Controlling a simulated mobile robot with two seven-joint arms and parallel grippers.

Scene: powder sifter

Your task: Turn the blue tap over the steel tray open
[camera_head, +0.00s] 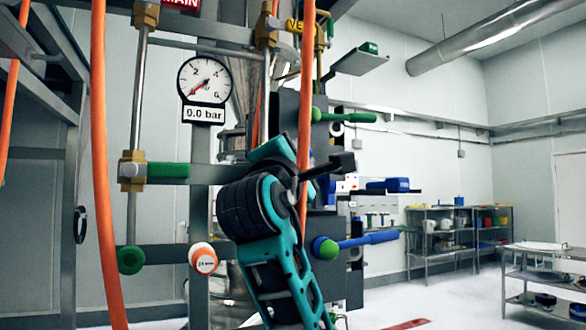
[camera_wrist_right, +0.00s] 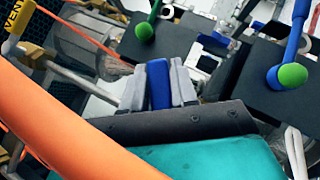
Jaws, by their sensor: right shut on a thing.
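A blue tap lever (camera_head: 370,239) with a green round hub (camera_head: 326,249) points right from a dark block in the head view. A blue lever with a green ball end (camera_wrist_right: 292,75) shows at the right of the right wrist view. My right gripper (camera_head: 340,164) is raised at the middle of the head view, above this lever. In the right wrist view its grey fingers (camera_wrist_right: 160,68) are shut on a blue bar (camera_wrist_right: 158,88). I cannot tell which fitting the bar belongs to. No steel tray is clearly visible. My left gripper is not in view.
Orange hoses (camera_head: 105,170) hang in front of the pipe frame; one crosses close in the wrist view (camera_wrist_right: 60,120). A gauge (camera_head: 204,80) reads 0.0 bar. Green levers (camera_head: 345,117) and (camera_head: 165,170) are nearby. Shelves (camera_head: 460,235) stand back right, with open floor before them.

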